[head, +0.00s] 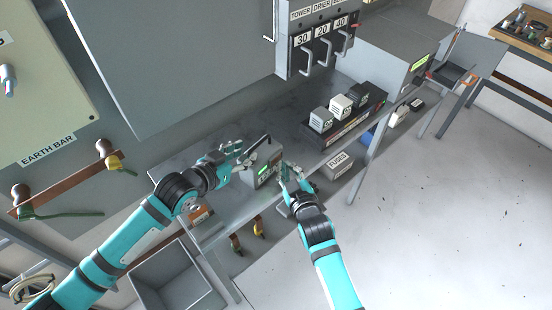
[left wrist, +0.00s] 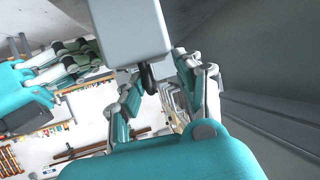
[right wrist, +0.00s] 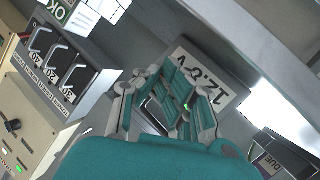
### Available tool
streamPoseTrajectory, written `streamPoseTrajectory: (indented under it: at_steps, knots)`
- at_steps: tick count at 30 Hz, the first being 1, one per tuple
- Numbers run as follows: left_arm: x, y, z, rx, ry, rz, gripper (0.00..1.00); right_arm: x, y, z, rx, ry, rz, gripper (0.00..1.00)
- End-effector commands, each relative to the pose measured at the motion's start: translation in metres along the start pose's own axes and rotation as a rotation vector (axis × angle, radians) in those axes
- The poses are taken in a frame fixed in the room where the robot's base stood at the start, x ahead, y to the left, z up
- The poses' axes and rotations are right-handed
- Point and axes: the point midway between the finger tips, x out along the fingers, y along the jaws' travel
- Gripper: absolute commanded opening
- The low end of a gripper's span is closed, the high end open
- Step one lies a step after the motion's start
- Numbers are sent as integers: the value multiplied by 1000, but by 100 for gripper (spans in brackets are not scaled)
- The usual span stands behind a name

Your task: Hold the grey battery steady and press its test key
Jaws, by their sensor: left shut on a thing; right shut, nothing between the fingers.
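In the left wrist view a grey box face (left wrist: 130,30), apparently the battery, fills the top between the fingers. My right gripper (head: 284,176) is shut and empty, close in front of the battery. A small green spot shows between its fingers; the test key is not clearly visible, and I cannot tell contact.
A black rack (head: 348,133) with several small blocks stands further right on the bench. A grey fuses box (head: 337,165) is below the bench edge. Breaker levers (head: 322,48) hang above. An open grey bin (head: 178,283) is at lower left. The bench behind the battery looks clear.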

Motion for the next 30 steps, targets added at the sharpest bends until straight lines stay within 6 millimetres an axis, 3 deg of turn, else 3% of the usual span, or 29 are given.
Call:
streamPoseTrajectory:
  at_steps: [10,24,30]
  knots:
    - [0,2,3,-8,-5,3,0,-2,1,3,-1,-3,0,0]
    - [0,1,3,-7,-5,2,0,-37,19,22,0,-3,-1,0]
    - [0,1,3,-7,-5,2,0,-41,22,23,0,-2,-1,0]
